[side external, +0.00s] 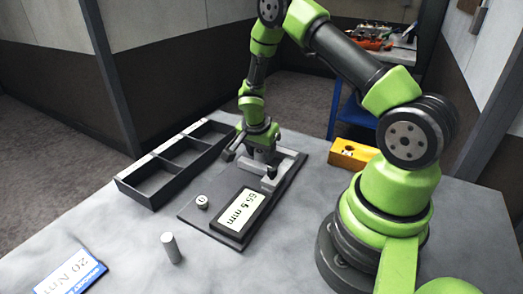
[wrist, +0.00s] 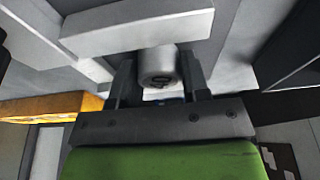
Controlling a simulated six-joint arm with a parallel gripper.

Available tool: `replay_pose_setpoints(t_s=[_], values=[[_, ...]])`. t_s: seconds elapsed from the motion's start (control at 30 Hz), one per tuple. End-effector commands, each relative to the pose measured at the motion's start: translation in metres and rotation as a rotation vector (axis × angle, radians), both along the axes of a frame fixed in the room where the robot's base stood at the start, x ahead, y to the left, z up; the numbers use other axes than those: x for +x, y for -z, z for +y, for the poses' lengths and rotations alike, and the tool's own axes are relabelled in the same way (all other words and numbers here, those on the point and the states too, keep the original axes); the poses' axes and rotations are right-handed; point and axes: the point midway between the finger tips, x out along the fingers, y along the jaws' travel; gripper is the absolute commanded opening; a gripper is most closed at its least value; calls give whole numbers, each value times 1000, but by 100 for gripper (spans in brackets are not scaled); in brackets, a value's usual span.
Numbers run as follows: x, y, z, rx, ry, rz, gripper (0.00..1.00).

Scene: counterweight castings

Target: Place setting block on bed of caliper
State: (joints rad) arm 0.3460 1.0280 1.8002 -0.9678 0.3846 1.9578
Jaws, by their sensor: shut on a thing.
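The caliper is a dark base plate (side external: 192,218) with pale grey jaws (side external: 291,160) at its back and a lit display (side external: 238,211) that seems to read 65.5 mm. My gripper (side external: 262,160) is low over the jaw end, pointing down. In the wrist view its two dark fingers (wrist: 158,85) are shut on a grey rounded block (wrist: 157,62) with a dark mark on its end, seemingly the setting block. A pale bar (wrist: 140,28) of the caliper lies just beyond it. I cannot tell whether the block touches the bed; the side view hides it.
A dark tray (side external: 150,199) with several compartments lies left of the caliper. A grey cylinder (side external: 171,248) stands on the table in front. A round marked button-like piece (side external: 202,201) is by the display. A yellow block (side external: 350,155) is behind right; a blue-edged card (side external: 72,274) lies front left.

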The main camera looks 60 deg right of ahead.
Motion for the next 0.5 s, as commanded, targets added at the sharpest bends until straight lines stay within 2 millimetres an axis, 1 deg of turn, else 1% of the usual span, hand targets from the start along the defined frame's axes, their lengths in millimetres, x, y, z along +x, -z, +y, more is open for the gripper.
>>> replay_pose_setpoints(t_s=[0.17, 0.2, 0.27, 0.3, 0.5], values=[[0, 2, 0, 0, -1, 0, 9], [0, 3, 0, 0, -1, 1, 45], [0, 3, 0, 0, -1, 0, 59], [0, 3, 0, 0, -1, 0, 68], [0, 2, 0, 0, -1, 0, 68]])
